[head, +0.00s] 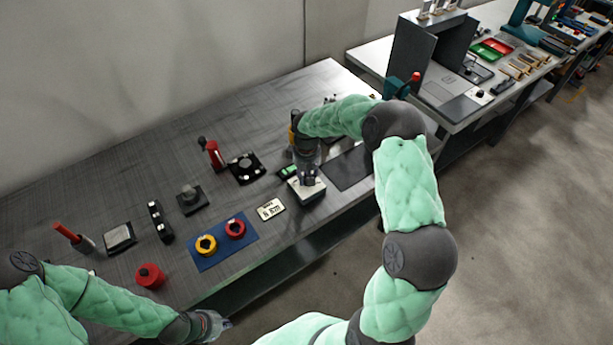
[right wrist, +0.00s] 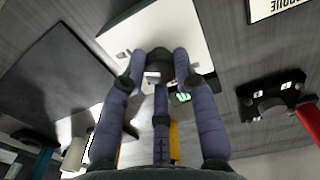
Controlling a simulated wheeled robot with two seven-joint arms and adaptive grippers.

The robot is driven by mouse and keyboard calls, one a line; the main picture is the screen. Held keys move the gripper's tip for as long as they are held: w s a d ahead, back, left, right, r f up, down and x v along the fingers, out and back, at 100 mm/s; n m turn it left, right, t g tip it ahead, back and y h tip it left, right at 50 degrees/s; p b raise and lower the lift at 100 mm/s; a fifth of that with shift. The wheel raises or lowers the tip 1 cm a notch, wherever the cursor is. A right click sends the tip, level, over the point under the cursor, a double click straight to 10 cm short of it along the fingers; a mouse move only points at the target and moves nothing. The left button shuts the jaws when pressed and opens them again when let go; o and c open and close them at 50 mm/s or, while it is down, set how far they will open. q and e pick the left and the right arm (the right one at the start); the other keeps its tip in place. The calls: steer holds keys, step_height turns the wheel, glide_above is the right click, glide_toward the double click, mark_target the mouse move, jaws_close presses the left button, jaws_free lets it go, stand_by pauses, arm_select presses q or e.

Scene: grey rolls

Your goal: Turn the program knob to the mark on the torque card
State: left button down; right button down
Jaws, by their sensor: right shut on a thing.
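The white-topped box (head: 312,190) with dark sides stands near the table's front edge. In the right wrist view its white face (right wrist: 185,22) lies under my right gripper (right wrist: 158,75), whose fingers are shut around a dark round knob (right wrist: 160,60). The knob's pointer is hidden by the fingers. In the head view my right gripper (head: 308,180) comes down onto the box from above. The torque card (head: 270,209), pale with dark print, lies left of the box; its edge shows in the right wrist view (right wrist: 275,8). My left gripper (head: 212,325) is low in the head view, away from the box; its fingers are unclear.
A blue mat (head: 222,252) holds a yellow ring (head: 206,245) and a red ring (head: 235,229). A dark pad (head: 348,167) lies right of the box. A red-handled tool (head: 213,154) and a black fixture (head: 245,168) stand behind. A red round part (head: 150,276) sits front left.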

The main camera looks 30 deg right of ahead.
steer(key=shift+d, duration=0.1)
stand_by(0.3)
steer(key=c, duration=1)
jaws_free()
steer(key=shift+s, duration=0.15)
steer(key=shift+o, duration=0.2)
steer(key=shift+r, duration=0.1)
step_height(320, 180, up, 12)
